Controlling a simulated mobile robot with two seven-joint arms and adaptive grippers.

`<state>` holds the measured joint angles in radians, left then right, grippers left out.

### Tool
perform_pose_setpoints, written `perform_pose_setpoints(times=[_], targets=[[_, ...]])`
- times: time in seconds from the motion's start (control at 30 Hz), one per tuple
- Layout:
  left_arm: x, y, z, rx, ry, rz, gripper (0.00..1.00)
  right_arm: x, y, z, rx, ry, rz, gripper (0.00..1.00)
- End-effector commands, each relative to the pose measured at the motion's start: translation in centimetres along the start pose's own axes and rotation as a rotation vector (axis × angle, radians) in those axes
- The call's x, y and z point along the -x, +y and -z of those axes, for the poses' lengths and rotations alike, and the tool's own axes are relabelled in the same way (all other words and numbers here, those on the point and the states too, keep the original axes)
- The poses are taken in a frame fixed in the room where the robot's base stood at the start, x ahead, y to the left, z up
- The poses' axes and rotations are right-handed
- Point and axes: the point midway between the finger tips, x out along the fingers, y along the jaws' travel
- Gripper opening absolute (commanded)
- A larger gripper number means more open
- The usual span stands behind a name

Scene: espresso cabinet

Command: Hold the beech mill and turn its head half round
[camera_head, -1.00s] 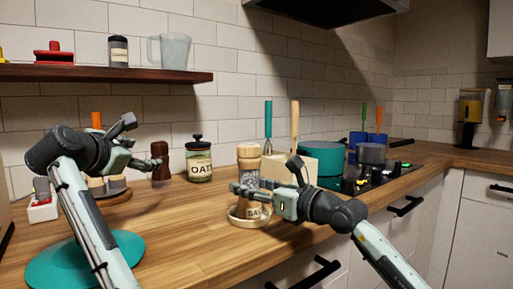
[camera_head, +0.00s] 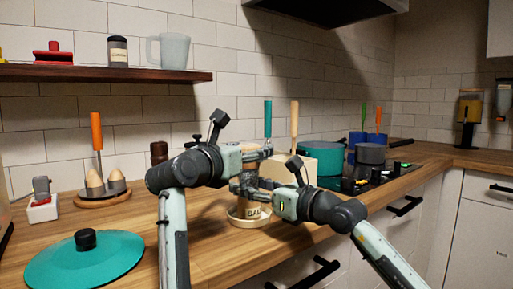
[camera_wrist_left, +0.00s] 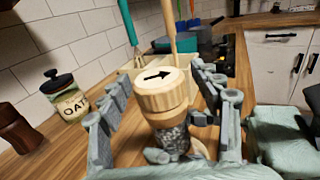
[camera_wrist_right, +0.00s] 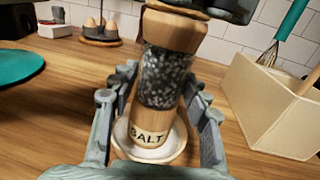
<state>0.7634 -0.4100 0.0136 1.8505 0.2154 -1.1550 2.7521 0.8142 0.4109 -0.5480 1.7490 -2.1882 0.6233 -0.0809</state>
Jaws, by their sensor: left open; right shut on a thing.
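The beech mill, labelled SALT (camera_head: 254,212), stands upright on a small pale dish (camera_head: 236,217). Its glass middle (camera_wrist_right: 165,78) holds dark speckled grains. Its pale wooden head (camera_wrist_left: 162,92) has a black arrow on top, pointing to the right in the left wrist view. My right gripper (camera_wrist_right: 160,100) is shut on the mill's body, one finger on each side. My left gripper (camera_head: 254,155) is open at the head, which lies between its spread fingers in the left wrist view. In the head view my grippers hide most of the mill.
A cream utensil box (camera_head: 297,160) stands close behind the mill to the right. A dark brown mill (camera_wrist_left: 17,130) and an oats jar (camera_wrist_left: 65,95) stand to the left. A teal lid (camera_head: 85,262) lies at the front left. The hob with pots (camera_head: 322,155) is farther right.

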Motion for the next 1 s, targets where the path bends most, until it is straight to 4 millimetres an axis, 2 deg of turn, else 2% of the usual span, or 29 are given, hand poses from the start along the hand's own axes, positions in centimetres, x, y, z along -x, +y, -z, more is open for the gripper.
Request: perform_pose_setpoints(times=[0.1,0.23,0.63,1.0], targets=[[-2.0,0.0,0.0,-0.002,0.000,0.000,0.64,0.0,0.0,0.1,0.000,0.002,0.000,0.00],[-3.3,0.1,0.0,-0.001,0.001,-0.001,0.64,0.0,0.0,0.1,0.000,0.002,0.001,0.00],[-4.0,0.1,0.0,-0.001,-0.001,-0.002,0.63,0.0,0.0,0.1,0.000,0.002,0.001,0.00],[-3.9,0.1,0.0,-0.001,0.000,-0.001,0.17,0.0,0.0,0.1,0.000,0.001,0.001,0.00]])
